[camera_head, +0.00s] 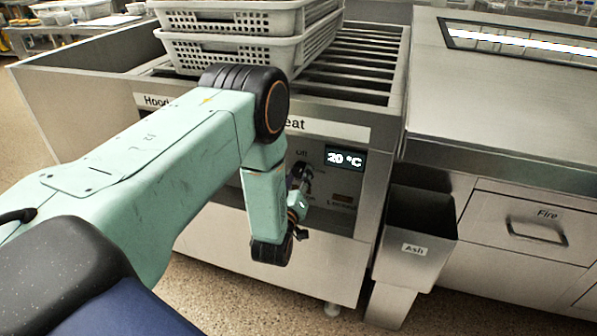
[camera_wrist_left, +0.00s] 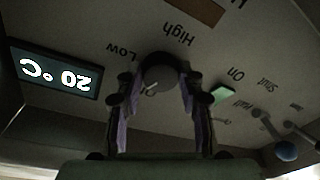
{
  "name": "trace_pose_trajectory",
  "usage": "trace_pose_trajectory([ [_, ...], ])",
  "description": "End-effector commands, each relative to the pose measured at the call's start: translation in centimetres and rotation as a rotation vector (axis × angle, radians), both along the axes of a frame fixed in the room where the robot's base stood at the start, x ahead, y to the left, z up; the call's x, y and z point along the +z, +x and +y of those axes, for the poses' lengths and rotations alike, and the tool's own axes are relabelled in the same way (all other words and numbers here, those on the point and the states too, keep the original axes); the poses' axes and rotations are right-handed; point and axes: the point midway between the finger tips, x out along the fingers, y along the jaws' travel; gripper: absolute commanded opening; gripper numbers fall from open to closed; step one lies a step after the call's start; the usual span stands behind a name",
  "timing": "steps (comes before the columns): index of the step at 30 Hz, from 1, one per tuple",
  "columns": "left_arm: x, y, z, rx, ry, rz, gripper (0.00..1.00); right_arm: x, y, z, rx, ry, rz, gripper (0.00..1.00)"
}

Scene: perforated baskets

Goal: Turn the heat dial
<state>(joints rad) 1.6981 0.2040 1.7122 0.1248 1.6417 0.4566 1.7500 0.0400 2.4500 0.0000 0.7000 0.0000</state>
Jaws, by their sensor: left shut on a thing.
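The dark round heat dial (camera_wrist_left: 160,70) sits on the grey front panel, seen upside down in the left wrist view. Its white mark points toward the partly hidden "Off" label; "Low" and "High" are printed around it. My left gripper (camera_wrist_left: 160,80) is shut on the dial, one finger at each side. In the head view my left gripper (camera_head: 301,182) reaches the panel beside the "Off" label, and the gripper and arm mostly hide the dial. The display (camera_head: 344,158) reads 20 °C; it also shows in the left wrist view (camera_wrist_left: 54,72). My right gripper is not visible.
A green switch (camera_wrist_left: 222,94) by "On" lies close beside one finger. A lever with a blue ball (camera_wrist_left: 287,151) is farther off. Stacked perforated baskets (camera_head: 232,53) stand on rollers above the panel. An ash bin (camera_head: 416,222) stands right of it.

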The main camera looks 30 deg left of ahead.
Motion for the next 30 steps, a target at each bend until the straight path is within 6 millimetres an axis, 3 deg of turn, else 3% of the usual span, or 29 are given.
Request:
trace_pose_trajectory([
  [30,-0.2,-0.3,0.3,-0.004,0.939,0.231,0.06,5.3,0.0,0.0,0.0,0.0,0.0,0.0],
])
